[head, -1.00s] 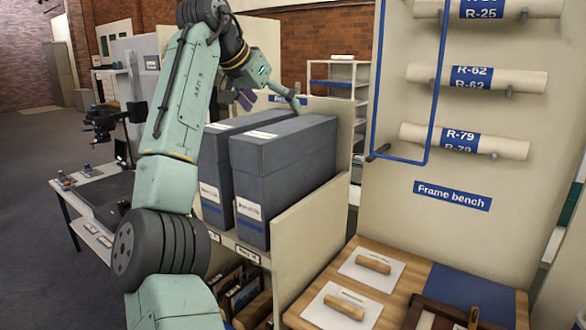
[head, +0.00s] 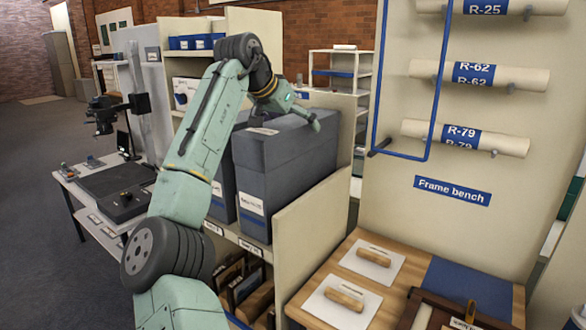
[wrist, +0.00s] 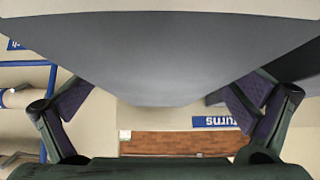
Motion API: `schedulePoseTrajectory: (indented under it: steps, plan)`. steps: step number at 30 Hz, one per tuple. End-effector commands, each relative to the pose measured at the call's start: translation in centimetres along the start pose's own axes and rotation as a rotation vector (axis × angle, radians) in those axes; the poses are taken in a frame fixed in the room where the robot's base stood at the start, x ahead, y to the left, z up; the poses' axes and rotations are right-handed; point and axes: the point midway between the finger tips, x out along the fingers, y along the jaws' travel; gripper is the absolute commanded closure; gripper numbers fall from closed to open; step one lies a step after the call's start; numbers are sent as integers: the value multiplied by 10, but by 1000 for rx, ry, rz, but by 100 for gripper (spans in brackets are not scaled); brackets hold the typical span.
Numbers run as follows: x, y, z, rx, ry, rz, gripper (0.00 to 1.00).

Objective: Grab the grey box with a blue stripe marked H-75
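The right grey box (head: 285,165) stands upright on the shelf, with a white label and a blue stripe low on its front. Its label is too small to read for certain. A second grey box (head: 223,190) stands to its left, partly hidden by my arm. My gripper (head: 306,112) is at the top of the right box, toward its back. In the wrist view, my gripper (wrist: 158,95) is open, its two purple-padded fingers spread on either side of a grey box surface (wrist: 165,55). I cannot tell whether the pads touch it.
A cream partition (head: 312,225) stands close to the right of the boxes. The frame bench (head: 395,290) with white sheets and wooden handles is at the lower right. Labelled rolls (head: 465,138) hang on the panel above. A blue sign (wrist: 215,121) shows upside down in the wrist view.

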Motion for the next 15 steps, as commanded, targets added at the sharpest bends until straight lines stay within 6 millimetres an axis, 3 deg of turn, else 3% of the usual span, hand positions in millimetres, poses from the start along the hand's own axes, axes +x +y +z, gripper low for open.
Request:
schedulePoseTrajectory:
  steps: [15]
  plan:
    - [0, 0, 0, 0, 0, -1, 36]
